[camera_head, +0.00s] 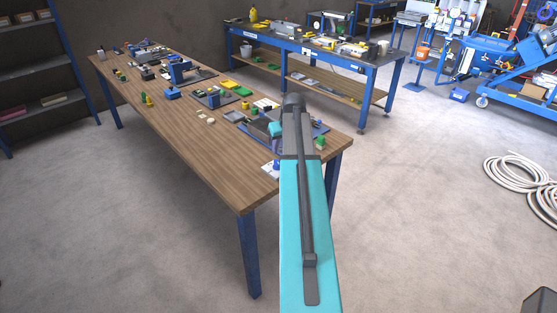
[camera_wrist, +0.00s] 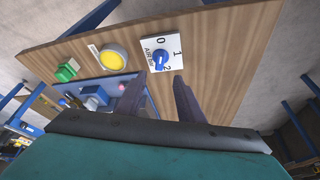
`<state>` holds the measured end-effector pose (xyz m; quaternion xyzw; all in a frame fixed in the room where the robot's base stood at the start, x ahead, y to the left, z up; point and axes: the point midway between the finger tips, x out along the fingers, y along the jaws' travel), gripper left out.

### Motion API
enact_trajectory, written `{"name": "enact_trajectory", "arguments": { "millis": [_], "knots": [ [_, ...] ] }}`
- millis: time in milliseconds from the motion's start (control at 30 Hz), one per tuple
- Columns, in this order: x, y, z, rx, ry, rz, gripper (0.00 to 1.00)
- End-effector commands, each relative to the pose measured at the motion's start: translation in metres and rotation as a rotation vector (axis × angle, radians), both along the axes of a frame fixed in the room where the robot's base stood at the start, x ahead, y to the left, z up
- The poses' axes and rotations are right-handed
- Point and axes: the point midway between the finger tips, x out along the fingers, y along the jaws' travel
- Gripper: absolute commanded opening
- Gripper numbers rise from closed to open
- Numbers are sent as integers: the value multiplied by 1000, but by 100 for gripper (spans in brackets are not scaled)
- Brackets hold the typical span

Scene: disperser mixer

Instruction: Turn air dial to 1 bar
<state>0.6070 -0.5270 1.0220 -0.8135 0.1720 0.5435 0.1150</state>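The air dial is a blue knob (camera_wrist: 160,59) on a white plate (camera_wrist: 173,42) marked "AIR bar" with 0, 1 and 2, seen in the wrist view. Which number the knob points at is too small to tell for sure. My gripper (camera_wrist: 157,82) is open, its two dark fingers apart and nothing between them. The fingertips are just below the dial plate in the picture; contact with the knob is not visible. In the head view my arm reaches over the near end of the wooden table (camera_head: 215,150), and my gripper is hidden there.
Beside the dial are a yellow round button (camera_wrist: 112,60), a green block (camera_wrist: 67,70) and a blue device (camera_wrist: 95,95) on a tray. More small items lie along the table. A second workbench (camera_head: 310,50) stands behind. A white hose (camera_head: 520,180) lies on the floor at right.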

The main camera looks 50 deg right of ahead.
Motion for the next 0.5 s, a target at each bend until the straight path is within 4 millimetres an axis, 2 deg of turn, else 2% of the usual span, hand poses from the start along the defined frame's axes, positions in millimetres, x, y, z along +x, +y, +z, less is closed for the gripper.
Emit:
{"name": "enact_trajectory", "arguments": {
  "millis": [500],
  "knots": [
    [18,-9,-47,1,1,-1,34]
  ]
}}
